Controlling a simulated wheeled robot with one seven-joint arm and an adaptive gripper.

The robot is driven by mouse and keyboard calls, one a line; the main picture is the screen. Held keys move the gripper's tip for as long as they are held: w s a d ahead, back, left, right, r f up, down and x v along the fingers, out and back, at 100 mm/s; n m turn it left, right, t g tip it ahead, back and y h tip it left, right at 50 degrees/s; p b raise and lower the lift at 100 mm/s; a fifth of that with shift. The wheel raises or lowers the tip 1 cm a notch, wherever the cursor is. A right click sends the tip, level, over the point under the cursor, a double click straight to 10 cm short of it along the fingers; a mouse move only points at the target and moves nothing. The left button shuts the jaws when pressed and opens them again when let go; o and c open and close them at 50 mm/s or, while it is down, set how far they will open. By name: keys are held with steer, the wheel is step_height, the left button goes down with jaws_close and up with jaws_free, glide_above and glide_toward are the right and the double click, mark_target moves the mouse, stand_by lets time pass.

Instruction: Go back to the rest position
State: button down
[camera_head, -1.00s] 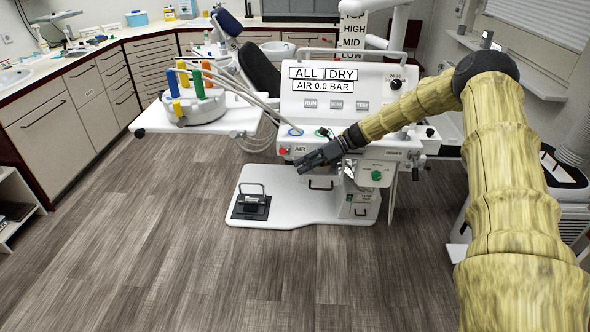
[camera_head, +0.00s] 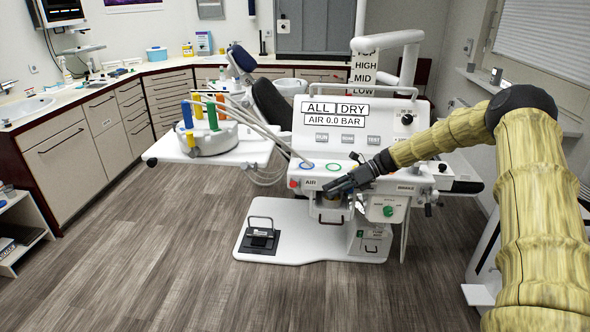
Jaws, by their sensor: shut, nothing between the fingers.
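My arm (camera_head: 540,190) comes in from the right edge, wrapped in a yellowish sleeve, and reaches left across the front of the white dental unit (camera_head: 345,150). My gripper (camera_head: 336,186) is dark, shut and empty. It shows in front of the unit's lower front panel, just right of the red knob and below the green and blue rings. Whether it touches the panel I cannot tell. The drawer below it is partly hidden by the gripper.
A side tray (camera_head: 206,150) with a holder of coloured handpieces (camera_head: 212,135) juts out left of the unit. A foot pedal (camera_head: 259,238) sits on the white base plate. Cabinets (camera_head: 75,150) line the left and back. The wooden floor (camera_head: 150,260) in front is clear.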

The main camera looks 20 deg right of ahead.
steer(key=s+a+f+n+g+h, duration=0.1)
steer(key=s+a+f+n+h, duration=0.15)
steer(key=s+a+f, duration=0.5)
steer(key=s+a+f+n+g+h, duration=0.2)
steer(key=s+a+f+n, duration=0.25)
steer(key=f, duration=0.65)
steer(key=s+a+f+n+g+h, duration=0.1)
steer(key=s+a+f+n+h, duration=0.2)
steer(key=s+a+f, duration=0.55)
steer(key=s+a+f+n+h, duration=0.1)
steer(key=s+f+n+h, duration=0.1)
steer(key=s+n, duration=0.6)
steer(key=s+a+f+n+t+h, duration=0.1)
steer(key=s+n, duration=0.8)
steer(key=s, duration=1.4)
steer(key=shift+a+f+h, duration=0.3)
steer(key=shift+f+h, duration=0.55)
steer(key=shift+h, duration=0.1)
steer(key=shift+s, duration=0.1)
